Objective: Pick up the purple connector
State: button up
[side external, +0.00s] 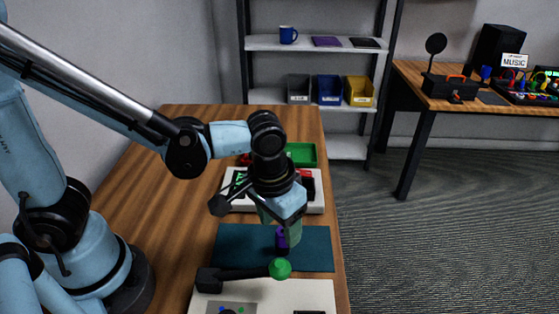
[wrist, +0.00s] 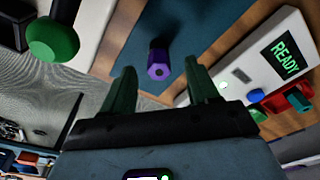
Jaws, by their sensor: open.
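The purple connector (wrist: 158,65) stands on the dark teal mat in the wrist view, its purple end with a small hole facing the camera. It shows in the side view (side external: 282,239) just below my gripper (side external: 280,222), on the mat (side external: 232,247). In the wrist view my gripper (wrist: 160,85) is open, with one green finger on each side of the connector and nothing between the tips in contact with it. The connector's lower part is partly in shadow.
A white device with a READY screen (wrist: 286,55) lies beside the mat. A black lever with a green ball (side external: 279,268) stands on a white panel (side external: 265,295) in front. A green tray (side external: 302,154) is at the back. The wooden table's right edge is close to the mat.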

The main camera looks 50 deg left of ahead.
jog(key=f, duration=0.1)
jog(key=w+f, duration=0.1)
jog(key=f, duration=0.1)
jog(key=shift+d+f, duration=0.1)
jog(key=shift+f, duration=0.8)
grip_shut()
jog(key=shift+r, duration=0.1)
notch_tip(320, 180, up, 15)
dwell(1.2)
jog(key=shift+w, duration=0.15)
